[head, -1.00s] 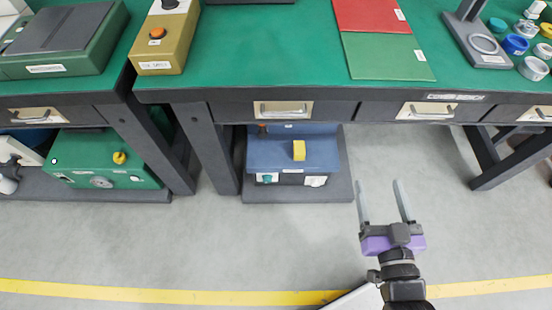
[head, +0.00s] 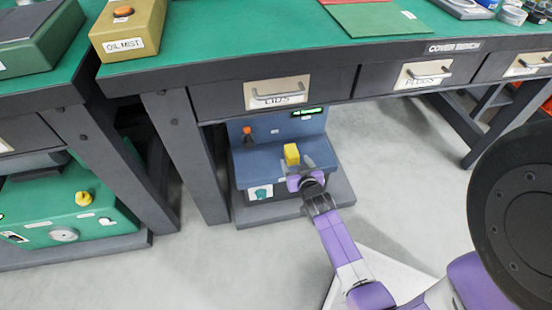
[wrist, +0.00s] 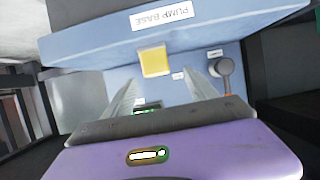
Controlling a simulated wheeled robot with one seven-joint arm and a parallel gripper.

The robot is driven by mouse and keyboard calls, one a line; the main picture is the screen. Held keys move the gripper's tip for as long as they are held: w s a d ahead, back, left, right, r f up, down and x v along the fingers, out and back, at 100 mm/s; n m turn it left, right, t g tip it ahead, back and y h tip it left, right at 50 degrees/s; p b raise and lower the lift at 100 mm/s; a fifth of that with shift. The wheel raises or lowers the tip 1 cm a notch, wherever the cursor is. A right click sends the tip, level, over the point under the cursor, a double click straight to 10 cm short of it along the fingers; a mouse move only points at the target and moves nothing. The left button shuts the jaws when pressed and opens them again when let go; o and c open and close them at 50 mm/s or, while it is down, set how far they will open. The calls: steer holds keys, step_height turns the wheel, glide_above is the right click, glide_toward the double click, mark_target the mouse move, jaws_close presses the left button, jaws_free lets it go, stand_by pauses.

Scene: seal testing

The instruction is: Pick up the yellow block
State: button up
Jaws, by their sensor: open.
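The yellow block (head: 291,154) stands on the blue pump base (head: 262,165) under the bench. In the wrist view the yellow block (wrist: 155,61) is beyond the fingertips, between their lines, near the pump base (wrist: 95,45) edge. My gripper (head: 297,163) is at the block's near side in the head view. It also shows in the wrist view (wrist: 163,85) with its two fingers apart and nothing between them. Whether a finger touches the block I cannot tell.
The bench's drawer front labelled LIDS (head: 277,92) overhangs the pump base. A bench leg (head: 190,160) stands left of it. An orange-topped knob (head: 248,133) rises at the base's back left. Open floor (head: 385,190) lies to the right.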

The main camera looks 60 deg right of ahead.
mark_target(293, 158)
steer(key=b+x, duration=0.1)
steer(key=x, duration=0.2)
steer(key=shift+d+f+b, duration=0.1)
steer(key=shift+f+b, duration=0.1)
steer(key=shift+b, duration=0.1)
steer(key=b+x, duration=0.2)
steer(key=x, duration=0.1)
steer(key=shift+d+f, duration=0.15)
steer(key=shift+d, duration=0.1)
steer(key=shift+w+d, duration=0.3)
steer(key=shift+d, duration=0.1)
jaws_close()
